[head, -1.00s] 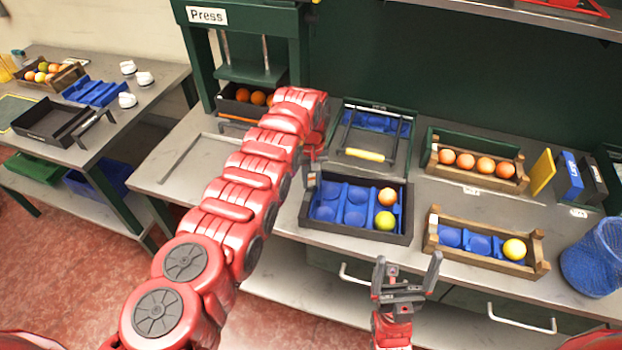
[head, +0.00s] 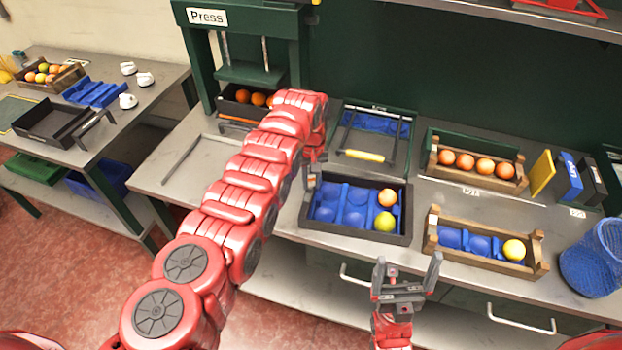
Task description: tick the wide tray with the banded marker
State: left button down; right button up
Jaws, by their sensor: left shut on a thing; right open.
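A wide black tray (head: 352,238) with blue cups stands in the middle of the bench. My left gripper (head: 312,180) points down at the tray's far left corner. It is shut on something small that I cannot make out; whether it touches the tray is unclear. No banded marker can be told apart in view. My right gripper (head: 407,278) is open and empty, in front of the bench edge, between the tray and a wooden crate (head: 480,262).
Behind the tray is a green-framed rack with a yellow-handled bar (head: 365,155). To the right are a crate of oranges (head: 477,180), a yellow panel (head: 541,173), a blue box (head: 568,177) and a blue mesh basket (head: 592,258). A press (head: 245,50) stands back left.

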pick_arm(q)
jog(key=shift+s+a+f+p, duration=0.15)
jog(key=shift+s+p, duration=0.55)
jog(key=shift+p, duration=1.55)
jog(key=shift+w+r+p, duration=0.15)
jog(key=shift+r+p, duration=0.6)
jog(key=shift+r, duration=0.85)
notch_tip(320, 180, up, 2)
jog(key=shift+r+p, duration=0.1)
jog(key=shift+p, duration=0.2)
jog(key=shift+r, duration=0.95)
jog(key=shift+f, duration=0.15)
